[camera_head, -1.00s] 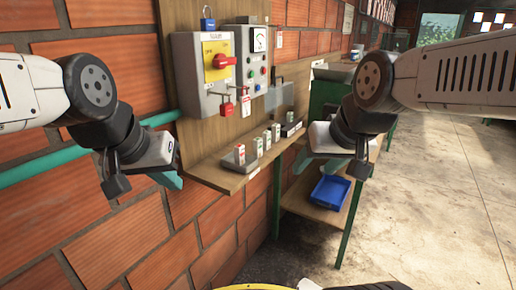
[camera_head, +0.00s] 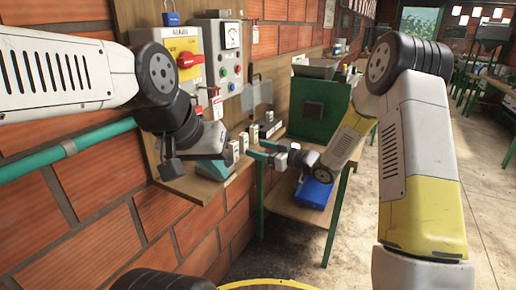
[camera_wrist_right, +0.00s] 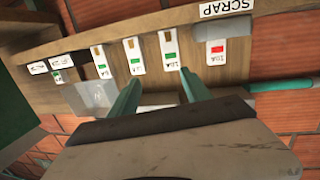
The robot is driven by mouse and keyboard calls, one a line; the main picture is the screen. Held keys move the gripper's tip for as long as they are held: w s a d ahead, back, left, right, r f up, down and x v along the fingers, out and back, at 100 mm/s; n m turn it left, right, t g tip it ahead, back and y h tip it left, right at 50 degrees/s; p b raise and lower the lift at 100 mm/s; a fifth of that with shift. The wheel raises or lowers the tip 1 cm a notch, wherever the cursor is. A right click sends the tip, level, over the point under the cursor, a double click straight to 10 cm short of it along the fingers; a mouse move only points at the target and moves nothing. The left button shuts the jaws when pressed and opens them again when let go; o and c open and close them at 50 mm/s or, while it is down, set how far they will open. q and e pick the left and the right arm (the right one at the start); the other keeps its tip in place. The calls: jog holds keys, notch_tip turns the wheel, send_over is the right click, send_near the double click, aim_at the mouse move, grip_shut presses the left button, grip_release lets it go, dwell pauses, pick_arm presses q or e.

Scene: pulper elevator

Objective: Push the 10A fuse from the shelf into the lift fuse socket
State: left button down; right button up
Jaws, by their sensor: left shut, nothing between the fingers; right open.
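Several white fuses stand in a row on the wooden shelf (camera_head: 195,187). In the right wrist view, three have green marks: a left one (camera_wrist_right: 102,62), a middle one (camera_wrist_right: 134,56) and a right one (camera_wrist_right: 169,51). I cannot tell surely which is the 10A fuse. My right gripper (camera_head: 262,150) is open and empty, its teal fingers pointing at the row, the right green-marked fuse beyond their gap. My left gripper (camera_head: 210,148) is shut and empty at the shelf's near end. I cannot identify the lift socket.
The panel's yellow switch plate (camera_head: 182,48) and gauge box (camera_head: 230,50) are on the board above the shelf. A green machine (camera_head: 318,108) stands beyond the shelf, with a blue tray (camera_head: 313,193) below. Small white labels (camera_wrist_right: 38,67) show left of the fuses.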

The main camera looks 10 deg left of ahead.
aim_at(236, 148)
jog(key=shift+n+g+y, duration=0.3)
jog(key=shift+g+y, duration=0.3)
jog(key=shift+y, duration=0.3)
jog(key=a, duration=0.2)
jog(key=w+a+f, duration=0.1)
jog(key=a, duration=0.2)
jog(key=w+a, duration=0.1)
jog(key=a, duration=0.1)
jog(key=shift+a+f, duration=0.2)
jog(key=shift+a, duration=0.1)
grip_shut()
